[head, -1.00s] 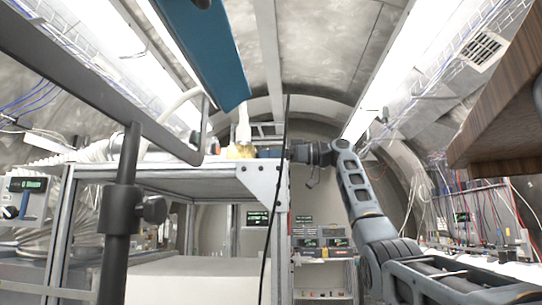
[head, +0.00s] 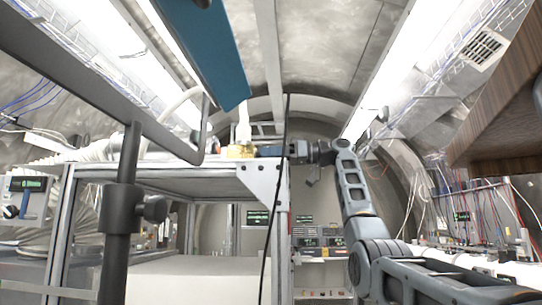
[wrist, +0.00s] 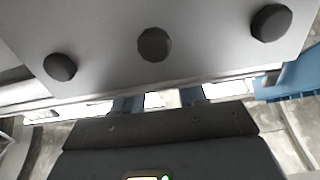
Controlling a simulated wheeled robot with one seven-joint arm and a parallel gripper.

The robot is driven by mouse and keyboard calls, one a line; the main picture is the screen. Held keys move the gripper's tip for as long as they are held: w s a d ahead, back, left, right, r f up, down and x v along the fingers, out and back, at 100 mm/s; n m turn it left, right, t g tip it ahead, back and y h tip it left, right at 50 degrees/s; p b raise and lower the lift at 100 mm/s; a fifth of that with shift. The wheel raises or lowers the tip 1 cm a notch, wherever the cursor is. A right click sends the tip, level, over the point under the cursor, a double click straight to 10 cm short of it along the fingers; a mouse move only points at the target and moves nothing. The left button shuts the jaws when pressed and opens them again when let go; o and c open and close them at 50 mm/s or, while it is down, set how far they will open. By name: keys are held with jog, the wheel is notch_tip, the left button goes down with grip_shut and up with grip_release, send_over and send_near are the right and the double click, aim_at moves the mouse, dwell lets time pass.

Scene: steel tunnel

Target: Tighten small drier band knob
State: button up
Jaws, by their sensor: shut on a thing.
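My gripper (head: 292,150) is at the right end of the top of the metal frame (head: 160,173) in the head view, level with its top. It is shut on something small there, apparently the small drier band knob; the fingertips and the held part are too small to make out. A blue part (head: 269,151) and a yellowish part (head: 240,151) lie just left of it. In the wrist view, a pale panel (wrist: 205,35) with three round dark knobs or studs (wrist: 154,44) fills the top. The dark gripper body (wrist: 160,150) fills the bottom.
A black stand with a clamp (head: 122,200) and a long dark bar cross the left foreground. A blue panel (head: 205,50) hangs above. A thin black cable (head: 276,190) runs down beside the frame. A wooden board (head: 500,110) juts in at right. Equipment shelves (head: 322,250) stand behind.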

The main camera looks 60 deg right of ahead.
jog(key=shift+m, duration=1.3)
jog(key=o, duration=1.1)
jog(key=shift+c, duration=0.2)
jog(key=shift+s+d, duration=0.1)
jog(key=b+v, duration=0.2)
jog(key=v, duration=0.5)
jog(key=shift+s, duration=0.25)
jog(key=shift+d, duration=0.1)
jog(key=shift+c, duration=0.4)
